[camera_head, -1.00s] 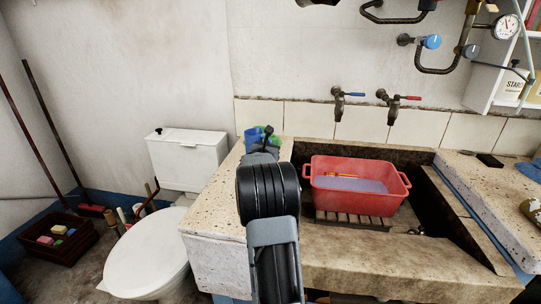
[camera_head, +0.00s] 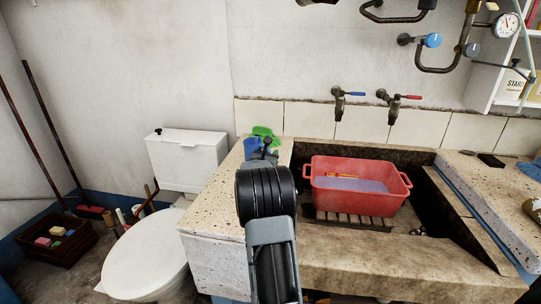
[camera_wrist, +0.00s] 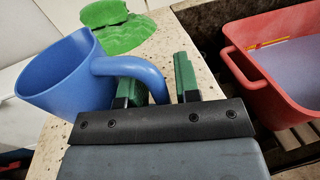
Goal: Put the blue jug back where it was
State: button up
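The blue jug (camera_head: 251,147) is at the far left end of the stone trough's left ledge (camera_head: 225,190). In the wrist view the jug (camera_wrist: 62,75) is at the left, with its open mouth tilted toward the upper left of the picture. In the head view my gripper (camera_head: 268,150) is mostly hidden behind my arm. The jug's base is hidden, so I cannot tell whether it touches the ledge.
A green lumpy object (camera_wrist: 118,26) lies on the ledge behind the jug. A red tub (camera_head: 355,200) with lilac contents sits on slats in the basin to the right. Taps are on the wall behind. A white toilet (camera_head: 150,260) stands left of the ledge.

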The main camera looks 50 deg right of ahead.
jog(key=shift+o, duration=0.8)
jog(key=shift+r+p, duration=0.25)
jog(key=shift+p, duration=0.05)
jog(key=v, duration=1.2)
jog(key=shift+p, duration=0.3)
